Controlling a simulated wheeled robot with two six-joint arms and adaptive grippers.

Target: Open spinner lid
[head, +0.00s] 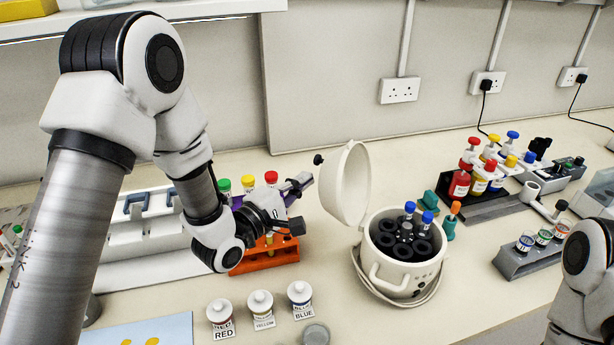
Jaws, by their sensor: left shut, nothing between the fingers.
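The spinner (400,270) is a cream round pot with a front handle, standing right of centre on the bench. Its lid (346,190) stands raised, tilted up at the pot's left rear side, with a small dark knob on its outer face. The pot's mouth is uncovered and shows a dark rotor (403,243) with several wells and blue-capped tubes. My right gripper is out of view; only part of my right arm shows at lower right.
Labelled jars (261,308) stand in front. A white stand (140,250) is at left. Colour-topped bottles (460,184) and a grey rack (520,262) are at right. A cable loops around the spinner's base.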

